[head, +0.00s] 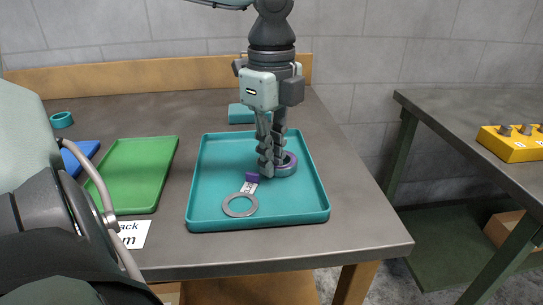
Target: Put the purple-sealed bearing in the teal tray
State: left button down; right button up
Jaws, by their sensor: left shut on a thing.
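The purple-sealed bearing (287,165), a ring with a purple face and metal rim, is at the right part of the teal tray (205,211). My left gripper (272,166) points down into the tray and is shut on the bearing's left side. The fingers hide part of the bearing. I cannot tell whether it rests on the tray floor or hangs just above it. My right gripper is not in view.
In the tray lie a flat grey ring (240,205) and a small purple piece (253,177) with a white tag. A yellow block (512,146) is on the right table.

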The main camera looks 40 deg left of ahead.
pick_arm(q)
jog(key=c, duration=1.9)
grip_release()
jog(key=shift+w+r, duration=0.1)
jog(key=shift+r, duration=6)
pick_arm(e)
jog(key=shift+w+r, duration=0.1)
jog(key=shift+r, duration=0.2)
